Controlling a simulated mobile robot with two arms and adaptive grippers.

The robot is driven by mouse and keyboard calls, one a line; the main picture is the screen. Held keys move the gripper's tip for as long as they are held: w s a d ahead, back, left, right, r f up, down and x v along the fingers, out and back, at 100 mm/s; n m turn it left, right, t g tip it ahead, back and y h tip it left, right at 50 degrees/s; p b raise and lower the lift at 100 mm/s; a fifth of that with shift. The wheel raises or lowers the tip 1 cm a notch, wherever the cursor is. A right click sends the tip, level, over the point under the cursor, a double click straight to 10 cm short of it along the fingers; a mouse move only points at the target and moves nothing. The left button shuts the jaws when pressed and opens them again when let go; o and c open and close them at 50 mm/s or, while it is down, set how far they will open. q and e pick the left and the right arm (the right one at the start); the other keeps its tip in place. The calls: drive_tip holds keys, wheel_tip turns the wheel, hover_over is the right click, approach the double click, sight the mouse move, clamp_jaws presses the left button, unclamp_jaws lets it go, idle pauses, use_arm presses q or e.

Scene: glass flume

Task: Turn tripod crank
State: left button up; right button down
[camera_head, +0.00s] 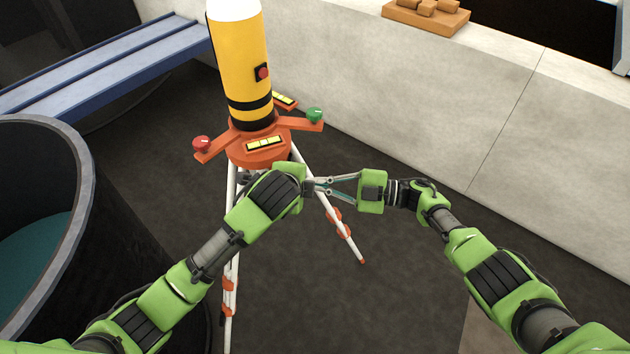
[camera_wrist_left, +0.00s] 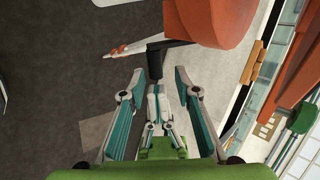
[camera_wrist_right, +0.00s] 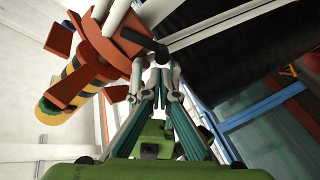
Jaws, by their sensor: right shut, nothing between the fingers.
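The tripod (camera_head: 236,200) has white legs with orange clamps and an orange head (camera_head: 258,147). Its black crank is hidden in the head view behind my left wrist. In the left wrist view the crank's upright black handle (camera_wrist_left: 154,61) stands at the fingertips of my left gripper (camera_wrist_left: 160,76), which is open with one finger on each side of it. I cannot tell whether they touch. My right gripper (camera_head: 319,187) is shut and empty, its tips close to my left wrist. In the right wrist view the black crank (camera_wrist_right: 146,43) shows just beyond the right fingertips (camera_wrist_right: 160,66).
A yellow cylinder (camera_head: 240,60) with black bands stands on the tripod head, between a red knob (camera_head: 201,143) and a green knob (camera_head: 315,115). A dark round tank (camera_head: 120,240) is at left, a blue beam (camera_head: 110,55) behind. A pale wall (camera_head: 440,100) runs along the right.

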use_arm(q)
drive_tip(key=shift+a, duration=0.3)
use_arm(e)
drive_tip(key=shift+a+r, duration=0.2)
drive_tip(key=shift+a, duration=0.1)
